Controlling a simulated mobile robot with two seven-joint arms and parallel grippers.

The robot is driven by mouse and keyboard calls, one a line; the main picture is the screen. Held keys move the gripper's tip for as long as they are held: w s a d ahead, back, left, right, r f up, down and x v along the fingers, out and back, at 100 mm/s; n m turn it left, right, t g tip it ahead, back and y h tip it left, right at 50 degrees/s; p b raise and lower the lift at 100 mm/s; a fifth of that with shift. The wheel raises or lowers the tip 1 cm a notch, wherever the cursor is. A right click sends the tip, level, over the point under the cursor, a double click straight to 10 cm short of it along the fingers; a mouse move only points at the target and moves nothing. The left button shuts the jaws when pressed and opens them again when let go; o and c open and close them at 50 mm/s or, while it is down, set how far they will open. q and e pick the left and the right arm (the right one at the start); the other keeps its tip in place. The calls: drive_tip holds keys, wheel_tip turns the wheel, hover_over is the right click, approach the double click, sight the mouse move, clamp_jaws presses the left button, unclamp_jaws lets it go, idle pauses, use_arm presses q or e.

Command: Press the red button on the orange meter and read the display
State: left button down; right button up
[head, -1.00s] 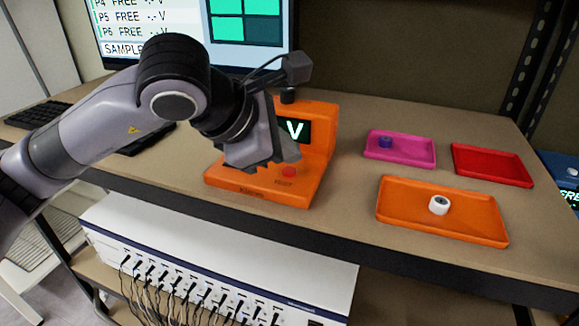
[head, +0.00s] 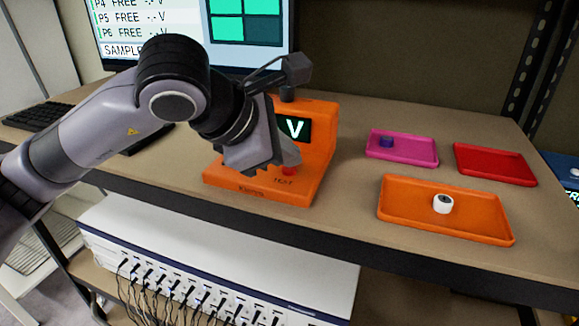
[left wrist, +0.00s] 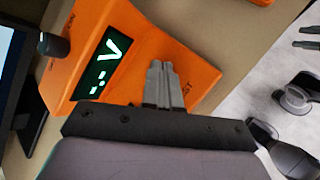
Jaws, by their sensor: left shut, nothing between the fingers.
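The orange meter (head: 318,150) stands on the bench, with its base toward the front edge. Its dark display shows a "V" (head: 295,128) in the head view; my left arm hides the rest. In the left wrist view the display (left wrist: 104,64) reads dashes, a dot and "V". The red button (head: 289,170) sits on the base by the word TEST, partly covered by my left gripper (head: 292,162). My left gripper also shows in the left wrist view (left wrist: 160,66), fingers together and empty, over the meter's base. I cannot tell whether it touches the button. My right gripper is not seen.
A pink tray (head: 422,159) holds a dark blue piece (head: 387,142). A red tray (head: 495,165) is empty. An orange tray (head: 400,208) holds a white cylinder (head: 443,204). A monitor (head: 200,60) stands behind. A dark cylinder (left wrist: 55,46) sits by the meter's top.

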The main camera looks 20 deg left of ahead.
sight(285, 172)
use_arm(q)
drive_tip(key=shift+f, duration=0.1)
idle(0.3)
drive_tip(key=shift+r, duration=0.55)
wheel_tip(285, 172, up, 6)
drive_tip(key=p, duration=0.2)
drive_tip(key=shift+p, duration=0.35)
idle(0.8)
